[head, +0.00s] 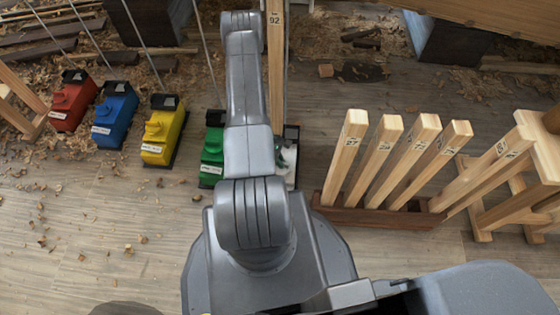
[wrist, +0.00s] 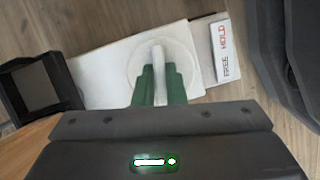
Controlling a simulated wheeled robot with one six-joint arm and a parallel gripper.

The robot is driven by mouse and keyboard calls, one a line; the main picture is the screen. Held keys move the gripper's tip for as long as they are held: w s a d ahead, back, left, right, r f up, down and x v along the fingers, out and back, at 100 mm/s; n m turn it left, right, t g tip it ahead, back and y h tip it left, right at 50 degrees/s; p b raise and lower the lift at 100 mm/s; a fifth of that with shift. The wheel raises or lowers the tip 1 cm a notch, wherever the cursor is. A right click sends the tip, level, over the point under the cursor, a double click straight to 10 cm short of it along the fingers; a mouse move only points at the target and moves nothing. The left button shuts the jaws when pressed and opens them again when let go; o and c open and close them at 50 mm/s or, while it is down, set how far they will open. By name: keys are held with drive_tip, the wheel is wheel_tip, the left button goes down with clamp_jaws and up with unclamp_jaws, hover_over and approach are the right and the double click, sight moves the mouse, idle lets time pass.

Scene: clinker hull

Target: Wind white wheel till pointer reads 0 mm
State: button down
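The white unit (head: 290,158) stands on the floor, mostly hidden behind my arm in the head view. In the wrist view its white housing (wrist: 100,80) lies below my gripper, with the round white wheel (wrist: 183,52) on top. A raised white bar crosses the wheel. My gripper (wrist: 160,75) has green fingers, one on each side of this bar, and looks closed on it with no clear gap. A plate marked FREE and HOLD (wrist: 226,50) sits at the housing's right end. No pointer or mm scale is visible. The head view hides my gripper behind the arm.
Green (head: 212,150), yellow (head: 163,130), blue (head: 116,115) and red (head: 73,101) units stand to the left. A wooden rack (head: 375,217) holds several numbered sticks at right. A tall post marked 92 (head: 275,70) rises behind my arm. Shavings litter the floor.

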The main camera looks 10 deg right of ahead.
drive_tip(key=shift+m, duration=0.5)
drive_tip(key=shift+w+m+g+y, duration=0.1)
drive_tip(key=shift+m+g+y, duration=0.2)
drive_tip(key=shift+m, duration=0.5)
drive_tip(key=m+g+y+b, duration=0.1)
drive_tip(key=m, duration=0.2)
drive_tip(key=shift+w+d+f, duration=0.1)
drive_tip(key=m+y+b, duration=0.1)
drive_tip(key=m+b, duration=0.1)
drive_tip(key=m, duration=0.2)
drive_tip(key=shift+d, duration=0.1)
drive_tip(key=shift+m+g+y+b, duration=0.4)
drive_tip(key=shift+m+y+b, duration=0.35)
drive_tip(key=shift+m, duration=0.75)
drive_tip(key=c, duration=1.5)
unclamp_jaws()
drive_tip(key=shift+r, duration=0.25)
